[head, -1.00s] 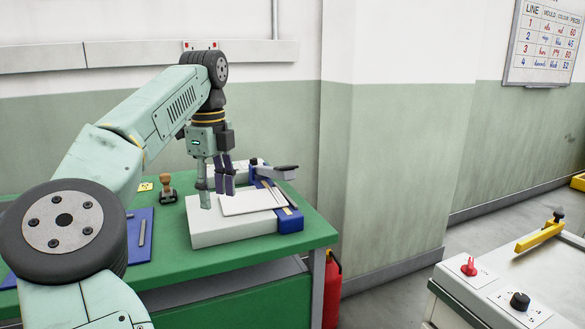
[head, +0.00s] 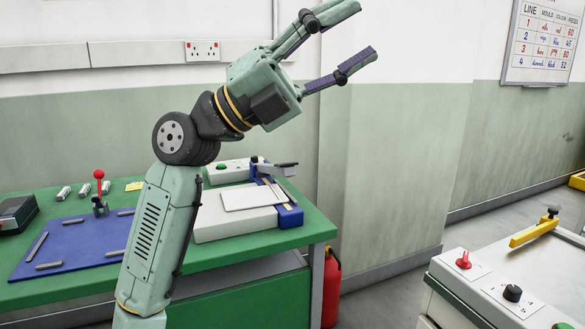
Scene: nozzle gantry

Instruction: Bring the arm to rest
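My gripper (head: 345,40) is raised well above the green table and points up and to the right. Its two fingers are spread wide apart with nothing between them. My arm stands nearly upright in the left middle of the head view, bent at the wrist joint. It hides part of the table behind it. The gripper touches nothing that I can see.
The green table (head: 318,228) bears a white device (head: 228,226) with a blue side rail (head: 290,215), and a blue mat (head: 70,245) with metal bars. A red extinguisher (head: 331,285) stands by the table. A white cabinet with knobs (head: 475,300) is at the lower right.

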